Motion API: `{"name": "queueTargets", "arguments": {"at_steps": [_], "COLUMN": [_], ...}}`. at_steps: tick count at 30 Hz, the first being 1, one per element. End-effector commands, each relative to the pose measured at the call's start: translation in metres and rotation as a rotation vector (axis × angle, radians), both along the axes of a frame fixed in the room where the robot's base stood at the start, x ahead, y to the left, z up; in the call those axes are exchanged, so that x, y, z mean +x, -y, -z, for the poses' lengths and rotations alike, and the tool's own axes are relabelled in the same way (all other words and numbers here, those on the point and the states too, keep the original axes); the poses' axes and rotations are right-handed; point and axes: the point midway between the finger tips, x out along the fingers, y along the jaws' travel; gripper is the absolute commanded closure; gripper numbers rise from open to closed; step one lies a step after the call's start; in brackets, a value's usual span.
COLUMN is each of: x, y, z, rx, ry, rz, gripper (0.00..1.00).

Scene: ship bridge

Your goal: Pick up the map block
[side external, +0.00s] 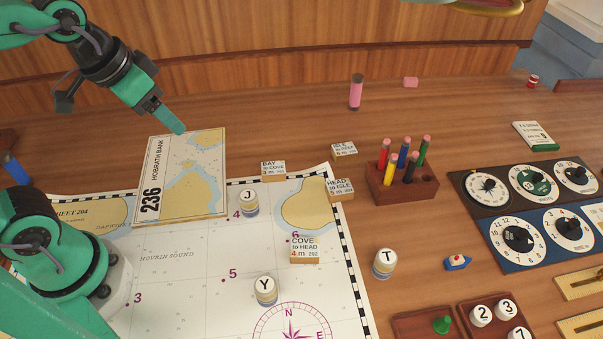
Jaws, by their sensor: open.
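The map block (178,190) is a flat, thick-edged block printed "236 HOBRATH BANK" with a tan and blue chart. It lies face up at the back left, partly over the large chart sheet (190,275). My gripper (176,127) hangs in the air at the upper left, its green finger pointing down and right towards the block's far edge. It is open and holds nothing. The gap between its fingers is hard to see from this side. In this view the fingertip overlaps the block's top edge; how high it is above the block is unclear.
Round lettered pieces J (250,203), Y (266,290) and T (384,263) stand near the block and chart. Small labelled blocks, such as BAY to COVE (273,171), lie to its right. A pencil holder (402,188) and dial panels (540,210) stand further right.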

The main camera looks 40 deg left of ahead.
Motion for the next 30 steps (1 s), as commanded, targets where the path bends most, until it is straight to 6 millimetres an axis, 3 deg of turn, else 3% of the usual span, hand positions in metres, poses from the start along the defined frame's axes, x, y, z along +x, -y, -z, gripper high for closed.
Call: {"name": "queueTargets", "arguments": {"at_steps": [15, 30], "x": [0.055, 0.072], "y": [0.089, 0.194], "z": [0.037, 0.108], "rx": [0.063, 0.151], "ry": [-0.163, -0.306], "rz": [0.319, 0.621], "gripper": [0.35, 0.35]}}
